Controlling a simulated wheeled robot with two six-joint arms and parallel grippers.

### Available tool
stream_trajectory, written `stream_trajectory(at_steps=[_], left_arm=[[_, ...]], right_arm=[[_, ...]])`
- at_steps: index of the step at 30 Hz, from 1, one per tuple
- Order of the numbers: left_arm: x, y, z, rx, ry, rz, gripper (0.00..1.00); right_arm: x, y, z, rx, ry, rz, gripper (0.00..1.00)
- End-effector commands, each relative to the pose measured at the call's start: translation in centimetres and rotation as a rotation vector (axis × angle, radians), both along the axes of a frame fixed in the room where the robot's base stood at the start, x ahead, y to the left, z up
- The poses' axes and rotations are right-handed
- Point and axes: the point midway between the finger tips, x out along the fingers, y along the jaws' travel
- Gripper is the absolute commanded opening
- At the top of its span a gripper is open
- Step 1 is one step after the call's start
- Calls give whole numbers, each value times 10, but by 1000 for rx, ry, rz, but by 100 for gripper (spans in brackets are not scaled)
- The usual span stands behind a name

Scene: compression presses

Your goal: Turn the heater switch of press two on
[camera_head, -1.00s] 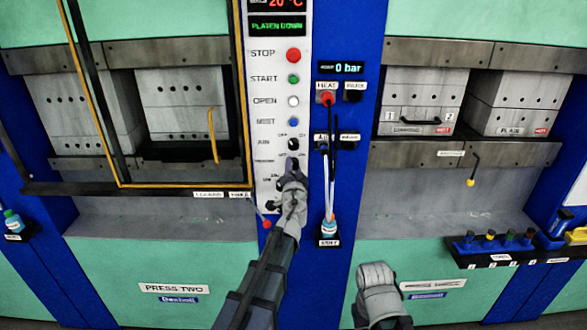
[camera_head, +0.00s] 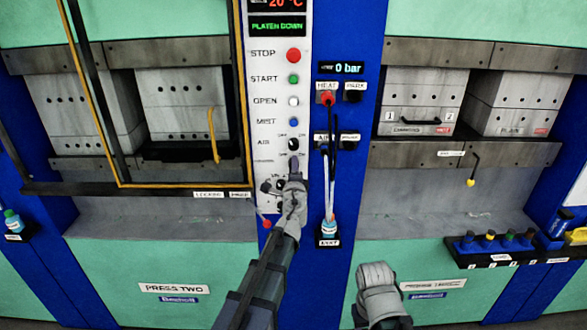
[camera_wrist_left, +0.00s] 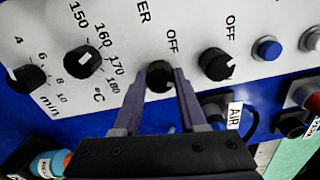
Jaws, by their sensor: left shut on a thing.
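The press two control panel (camera_head: 268,130) is a white upright strip in the head view. My left gripper (camera_head: 295,178) is at its lower part and covers the heater switch there. In the left wrist view, the heater switch (camera_wrist_left: 159,75) is a black round knob under the word OFF, beside a label ending in "ER". My left gripper (camera_wrist_left: 160,88) is shut on this knob, one finger on each side. Its pointer mark is not clear. My right gripper (camera_head: 376,275) is low at the right of centre; its jaws cannot be made out.
The air switch (camera_wrist_left: 215,64) and blue mist button (camera_wrist_left: 267,48) are close to the right of the heater switch in the wrist view. A temperature dial (camera_wrist_left: 82,61) is close on its left. A bottle (camera_head: 329,230) stands in a holder right of my left arm.

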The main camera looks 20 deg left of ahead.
Motion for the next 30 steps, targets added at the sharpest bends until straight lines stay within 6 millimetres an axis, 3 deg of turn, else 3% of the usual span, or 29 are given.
stream_trajectory(at_steps=[9, 25, 26, 30], left_arm=[[-1, -1, 0, 102, 29, -1, 0], [-1, -1, 0, 123, 36, -2, 0], [-1, -1, 0, 123, 36, -2, 42], [-1, -1, 0, 122, 35, -1, 58]], right_arm=[[0, 0, 0, 0, 0, 0, 50], [0, 0, 0, 0, 0, 0, 50], [0, 0, 0, 0, 0, 0, 50], [0, 0, 0, 0, 0, 0, 50]])
